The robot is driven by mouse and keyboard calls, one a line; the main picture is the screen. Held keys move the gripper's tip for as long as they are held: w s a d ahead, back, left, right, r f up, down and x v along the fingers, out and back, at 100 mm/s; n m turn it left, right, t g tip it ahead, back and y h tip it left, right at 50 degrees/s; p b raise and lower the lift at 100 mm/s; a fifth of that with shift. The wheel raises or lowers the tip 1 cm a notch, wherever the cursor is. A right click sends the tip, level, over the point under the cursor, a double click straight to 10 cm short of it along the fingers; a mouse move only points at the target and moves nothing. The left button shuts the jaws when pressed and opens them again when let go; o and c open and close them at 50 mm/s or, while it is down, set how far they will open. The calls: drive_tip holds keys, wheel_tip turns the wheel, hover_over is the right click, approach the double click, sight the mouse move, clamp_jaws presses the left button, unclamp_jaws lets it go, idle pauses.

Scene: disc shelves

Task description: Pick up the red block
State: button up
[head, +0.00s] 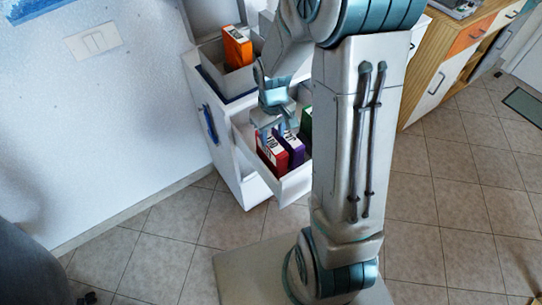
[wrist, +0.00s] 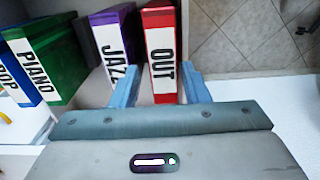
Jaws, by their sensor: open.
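The red block (wrist: 163,52) is a box with a white label reading "OUT". It stands upright in a pulled-out white drawer (head: 292,190), and shows red in the head view (head: 268,160). My gripper (wrist: 159,76) is open above the drawer, pointing down at the red block. In the wrist view one finger appears on each side of the block's near end, the left one close to the purple box. I cannot tell whether the fingers touch the block. The gripper also shows in the head view (head: 274,127), partly covering the boxes below.
A purple box (wrist: 115,45) labelled "JAZZ" stands close left of the red block. A green "PIANO" box (wrist: 60,55) and a blue box (wrist: 18,65) are further left. Tiled floor lies right of the drawer.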

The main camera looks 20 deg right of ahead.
sight(271, 142)
drive_tip(key=shift+a+f, duration=0.2)
drive_tip(key=shift+f, duration=3.3)
drive_tip(key=c, duration=0.7)
